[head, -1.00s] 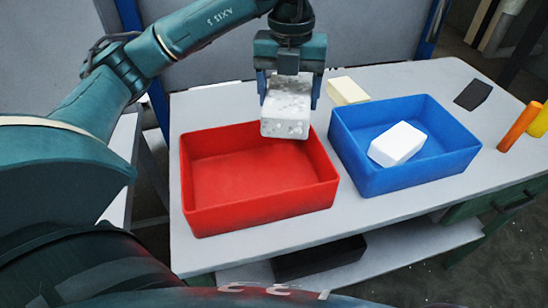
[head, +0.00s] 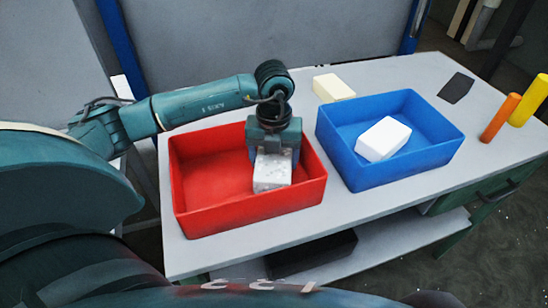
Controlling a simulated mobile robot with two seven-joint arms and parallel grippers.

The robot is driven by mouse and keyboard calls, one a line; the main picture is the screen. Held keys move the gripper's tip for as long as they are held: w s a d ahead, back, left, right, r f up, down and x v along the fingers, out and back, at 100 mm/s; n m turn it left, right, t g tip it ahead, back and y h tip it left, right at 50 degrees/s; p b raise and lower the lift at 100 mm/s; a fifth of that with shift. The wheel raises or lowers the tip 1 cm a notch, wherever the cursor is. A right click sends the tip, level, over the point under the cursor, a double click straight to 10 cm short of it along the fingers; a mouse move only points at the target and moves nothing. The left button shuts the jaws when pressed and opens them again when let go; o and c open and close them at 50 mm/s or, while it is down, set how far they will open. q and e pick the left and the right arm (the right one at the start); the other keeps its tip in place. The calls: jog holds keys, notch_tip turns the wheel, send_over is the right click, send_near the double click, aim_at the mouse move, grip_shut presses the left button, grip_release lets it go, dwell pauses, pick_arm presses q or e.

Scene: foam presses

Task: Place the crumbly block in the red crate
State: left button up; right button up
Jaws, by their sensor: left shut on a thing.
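The crumbly block (head: 272,172) is light grey and speckled with pits. My left gripper (head: 273,155) is shut on it and holds it inside the right part of the red crate (head: 250,206). The block is below the crate's rim level. Whether its underside touches the crate floor cannot be told. The rest of the red crate is empty. My right gripper is not in view.
A blue crate (head: 387,176) stands just right of the red one with a white block (head: 383,139) in it. A cream block (head: 333,87) lies behind it. A dark flat piece (head: 456,88), an orange cylinder (head: 500,118) and a yellow cylinder (head: 528,101) are at the right of the table (head: 420,70).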

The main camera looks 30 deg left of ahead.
aim_at(274, 157)
pick_arm(q)
jog(key=shift+f, duration=0.5)
jog(key=shift+f, duration=0.2)
jog(key=o, duration=1)
jog(key=shift+c, duration=0.2)
jog(key=shift+r, duration=0.1)
notch_tip(274, 157, up, 12)
jog(key=b, duration=0.2)
jog(key=shift+r, duration=0.15)
jog(key=shift+s, duration=0.1)
